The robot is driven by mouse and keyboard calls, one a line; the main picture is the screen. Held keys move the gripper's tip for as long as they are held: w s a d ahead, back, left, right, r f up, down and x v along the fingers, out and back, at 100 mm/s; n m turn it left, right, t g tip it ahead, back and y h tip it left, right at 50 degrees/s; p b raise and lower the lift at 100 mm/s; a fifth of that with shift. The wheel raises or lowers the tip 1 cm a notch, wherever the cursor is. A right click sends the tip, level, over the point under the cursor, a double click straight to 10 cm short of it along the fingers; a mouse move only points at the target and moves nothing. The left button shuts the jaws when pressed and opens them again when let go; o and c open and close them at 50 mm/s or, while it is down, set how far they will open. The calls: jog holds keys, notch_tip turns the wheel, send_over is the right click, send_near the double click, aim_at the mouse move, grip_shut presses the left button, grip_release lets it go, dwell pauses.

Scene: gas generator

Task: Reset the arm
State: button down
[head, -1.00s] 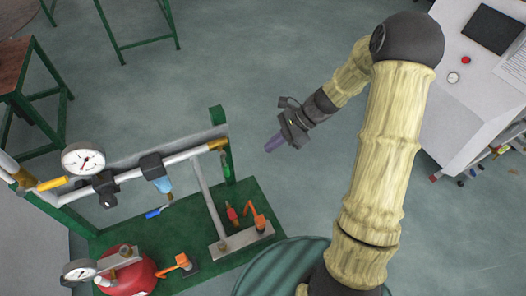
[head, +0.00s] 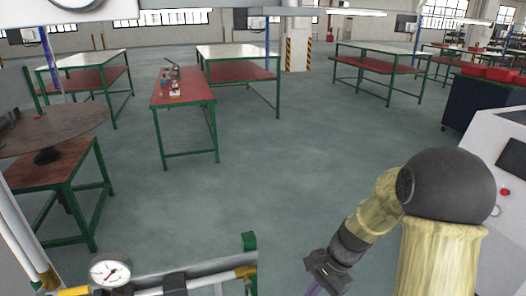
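My arm is at the lower right of the head view, in its pale yellow cover with a dark round elbow. My gripper (head: 318,287) is at the bottom edge, pointing down and left, with its purple fingertips partly cut off by the frame. I cannot tell whether it is open or shut. The gas generator's frame (head: 215,268) is at the lower left, with a white-faced gauge (head: 110,270) on its pipe. My gripper is to the right of this frame, apart from it in the picture.
A white console (head: 505,215) stands at the right, close to my elbow. A red-topped table (head: 182,88) with small items stands ahead, and a wooden-topped table (head: 50,165) at the left. The grey floor (head: 300,170) between is clear.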

jog(key=s+d+r+n+t+h+p, duration=0.1)
jog(key=s+d+r+n+t+h, duration=0.1)
jog(key=s+r+n, duration=0.5)
jog(key=n+t+h, duration=0.1)
jog(key=n+h, duration=0.1)
jog(key=n, duration=0.2)
jog(key=shift+s+d+t+h, duration=0.2)
jog(key=shift+d+t+h, duration=0.1)
jog(key=shift+w, duration=0.1)
